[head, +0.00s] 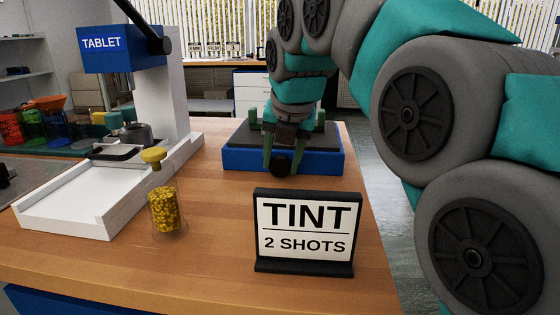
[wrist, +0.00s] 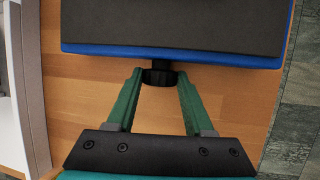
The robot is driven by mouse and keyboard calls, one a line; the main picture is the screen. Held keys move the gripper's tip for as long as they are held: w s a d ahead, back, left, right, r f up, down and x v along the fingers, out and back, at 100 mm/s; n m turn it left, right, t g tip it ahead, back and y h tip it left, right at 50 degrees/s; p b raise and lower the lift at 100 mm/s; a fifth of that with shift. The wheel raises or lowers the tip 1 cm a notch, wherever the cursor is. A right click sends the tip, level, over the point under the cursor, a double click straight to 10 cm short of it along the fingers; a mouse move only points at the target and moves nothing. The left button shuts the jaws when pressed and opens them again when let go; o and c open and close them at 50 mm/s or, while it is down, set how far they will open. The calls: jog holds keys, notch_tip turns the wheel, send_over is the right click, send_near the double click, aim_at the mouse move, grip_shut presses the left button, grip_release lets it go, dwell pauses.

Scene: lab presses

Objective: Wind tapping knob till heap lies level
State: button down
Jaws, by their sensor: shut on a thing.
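The tapping knob (head: 280,165) is a small black round knob on the front face of a blue-sided device (head: 240,160) with a dark top. In the wrist view, the knob (wrist: 160,77) sits between the green fingertips of my gripper (wrist: 160,74), at the device's front edge. My gripper (head: 281,160) reaches down over the device in the head view and is shut on the knob. The heap does not show clearly in either view; my arm covers part of the device's top.
A black-framed sign (head: 304,230) reading "TINT 2 SHOTS" stands in front of the device. A stoppered jar of yellow pieces (head: 165,211) stands left of it. The white tablet press (head: 160,105) is at left. Bare wooden bench (head: 215,215) lies between.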

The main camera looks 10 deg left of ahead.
jog(key=shift+d+y, duration=0.1)
jog(key=shift+y, duration=0.4)
jog(key=shift+c, duration=1.6)
grip_release()
jog(key=v, duration=0.7)
jog(key=shift+r+b, duration=0.3)
jog(key=shift+r, duration=0.1)
jog(key=shift+s+d, duration=0.1)
